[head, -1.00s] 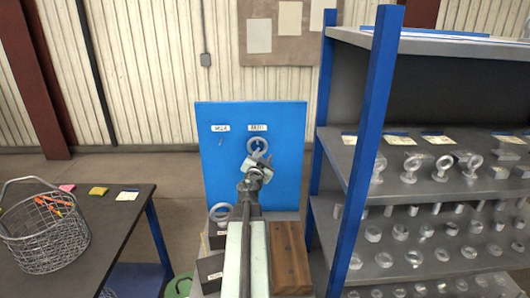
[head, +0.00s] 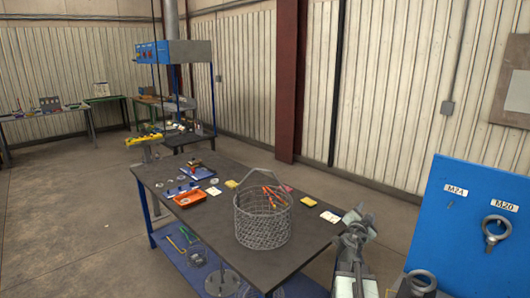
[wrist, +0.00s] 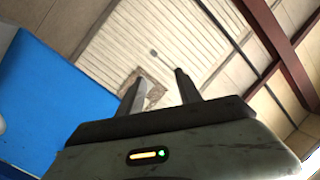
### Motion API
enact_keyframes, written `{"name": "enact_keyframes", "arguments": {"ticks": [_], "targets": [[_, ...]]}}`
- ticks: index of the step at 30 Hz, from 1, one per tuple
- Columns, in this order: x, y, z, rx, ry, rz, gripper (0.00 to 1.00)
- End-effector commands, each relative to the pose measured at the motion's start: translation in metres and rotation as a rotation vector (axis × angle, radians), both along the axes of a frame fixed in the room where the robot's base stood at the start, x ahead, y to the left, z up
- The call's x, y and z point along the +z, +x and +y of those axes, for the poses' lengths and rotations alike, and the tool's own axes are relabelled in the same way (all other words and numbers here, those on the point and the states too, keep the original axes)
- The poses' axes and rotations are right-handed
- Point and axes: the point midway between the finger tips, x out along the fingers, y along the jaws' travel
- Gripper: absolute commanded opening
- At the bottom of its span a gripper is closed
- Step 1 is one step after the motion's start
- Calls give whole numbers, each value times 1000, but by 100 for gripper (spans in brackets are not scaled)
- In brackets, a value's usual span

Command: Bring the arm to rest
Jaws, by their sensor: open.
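My gripper (head: 355,222) is raised in the head view, in front of the right end of the dark table and left of the blue board (head: 455,235). In the wrist view my gripper (wrist: 160,85) shows two dark fingers apart with nothing between them, pointing up towards the wall and roof. The blue board also shows at the left of the wrist view (wrist: 50,95). An eyebolt (head: 497,230) hangs on the board under the M20 label. No object shows in my gripper.
The dark table (head: 255,268) carries a wire basket (head: 262,222) with orange-handled tools, an orange tray (head: 187,199) and small cards. Another eyebolt (head: 421,281) stands low before the board. A red-brown column (head: 289,80) rises behind. The floor at left (head: 70,230) is clear.

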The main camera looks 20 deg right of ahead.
Motion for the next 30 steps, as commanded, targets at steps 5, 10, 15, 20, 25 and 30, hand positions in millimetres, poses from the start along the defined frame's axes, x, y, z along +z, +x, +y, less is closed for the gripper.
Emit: {"name": "enact_keyframes", "arguments": {"ticks": [5, 10, 15, 20, 25, 30], "targets": [[-38, 71, 142, 100, 125, 102, 42], [-102, 87, 276, 207, 244, 403, 42], [-174, 49, 400, 433, 336, 868, 42], [-218, -25, 472, 831, 390, 1348, 42], [-223, -65, 498, 1159, 307, 1584, 42], [-223, -68, 496, 1225, 242, 1624, 42]]}}
